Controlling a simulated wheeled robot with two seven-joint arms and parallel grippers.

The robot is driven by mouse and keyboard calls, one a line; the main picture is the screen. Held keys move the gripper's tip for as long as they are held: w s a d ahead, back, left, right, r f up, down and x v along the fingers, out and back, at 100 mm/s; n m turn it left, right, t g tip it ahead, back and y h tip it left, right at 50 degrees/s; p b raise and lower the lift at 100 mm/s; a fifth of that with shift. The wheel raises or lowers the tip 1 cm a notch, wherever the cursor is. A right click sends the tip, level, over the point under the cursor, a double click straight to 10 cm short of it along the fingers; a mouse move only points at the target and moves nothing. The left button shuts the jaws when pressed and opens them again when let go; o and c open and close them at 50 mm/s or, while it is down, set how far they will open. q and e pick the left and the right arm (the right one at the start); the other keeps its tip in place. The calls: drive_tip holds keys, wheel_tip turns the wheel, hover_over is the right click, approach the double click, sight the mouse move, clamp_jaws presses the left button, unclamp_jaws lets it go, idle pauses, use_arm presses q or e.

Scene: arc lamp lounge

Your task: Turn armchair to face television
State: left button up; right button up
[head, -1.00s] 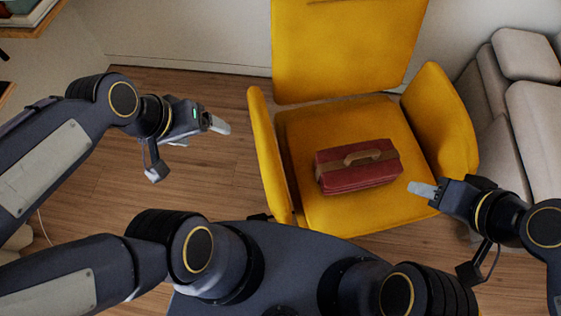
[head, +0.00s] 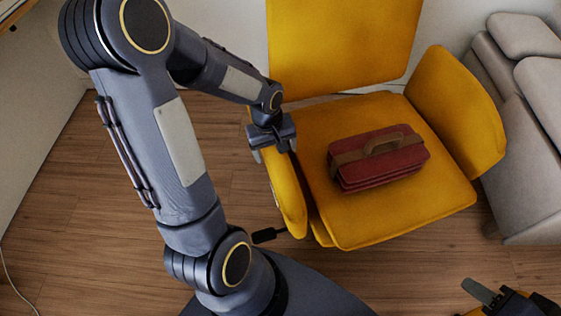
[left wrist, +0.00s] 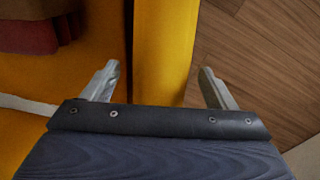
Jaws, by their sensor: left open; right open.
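The yellow armchair (head: 335,215) stands on the wood floor, its backrest (head: 340,45) at the top of the head view. Its seat front faces the lower right. My left gripper (head: 272,150) is above the armchair's left armrest (head: 288,205). In the left wrist view the open fingers (left wrist: 160,84) are on either side of the armrest (left wrist: 165,45); contact cannot be told. My right gripper (head: 482,292) is open and empty at the lower right, apart from the chair. No television is in view.
A red case (head: 380,160) with a brown handle lies on the seat. A grey sofa (head: 525,120) stands close to the armchair's right side. A wall is behind the chair. Open wood floor (head: 110,240) lies to the left.

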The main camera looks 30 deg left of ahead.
use_arm(q)
wheel_tip(320, 180, down, 4)
drive_tip(key=shift+w+d+f+b, duration=0.15)
drive_tip(key=shift+f+b, duration=0.05)
drive_tip(key=shift+b, duration=0.4)
drive_tip(key=c, duration=1.4)
drive_tip(key=shift+d, duration=0.15)
